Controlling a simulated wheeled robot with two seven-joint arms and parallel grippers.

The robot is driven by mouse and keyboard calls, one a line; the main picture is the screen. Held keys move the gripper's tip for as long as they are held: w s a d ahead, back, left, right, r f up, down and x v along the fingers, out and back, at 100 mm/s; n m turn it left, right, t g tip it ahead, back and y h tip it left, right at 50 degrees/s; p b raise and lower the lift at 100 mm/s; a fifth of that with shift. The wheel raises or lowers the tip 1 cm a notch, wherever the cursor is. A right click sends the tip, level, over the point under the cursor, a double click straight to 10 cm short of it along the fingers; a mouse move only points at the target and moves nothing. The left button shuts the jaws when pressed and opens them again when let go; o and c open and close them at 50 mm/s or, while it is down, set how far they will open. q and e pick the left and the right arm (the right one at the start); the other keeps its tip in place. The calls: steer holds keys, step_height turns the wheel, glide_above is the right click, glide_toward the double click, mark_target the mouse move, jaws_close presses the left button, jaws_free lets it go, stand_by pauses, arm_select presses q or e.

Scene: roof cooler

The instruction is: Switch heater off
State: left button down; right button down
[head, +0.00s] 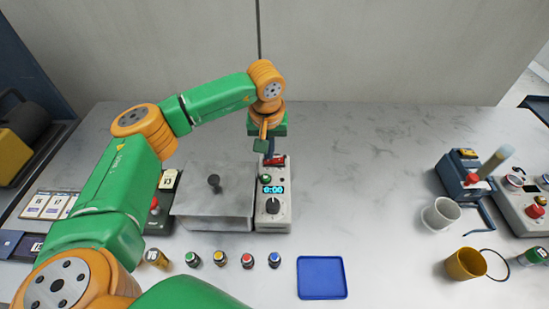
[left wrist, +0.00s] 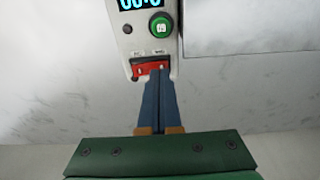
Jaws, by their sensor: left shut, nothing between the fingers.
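The heater's white control panel (head: 272,218) stands mid-table, with a lit display (head: 272,190) reading 0:00, a dark dial (head: 272,205) and a green button (head: 265,178). A red rocker switch (head: 277,161) sits at its far end. In the left wrist view, the red switch (left wrist: 148,68) lies in a dark frame near the green button (left wrist: 161,27). My left gripper (left wrist: 158,78) is shut and empty, its blue fingertips at the switch and covering part of it. I cannot tell whether they touch it. My right gripper is in neither view.
A grey metal box (head: 212,195) with a black knob adjoins the panel's left side. Several small capped vials (head: 219,258) and a blue tray (head: 321,277) lie in front. The table's centre right is clear.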

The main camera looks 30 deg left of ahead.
mark_target(268, 161)
arm_select(q)
step_height(268, 161, up, 6)
steer(key=p, duration=0.4)
steer(key=shift+r+p, duration=0.2)
steer(key=shift+p, duration=0.1)
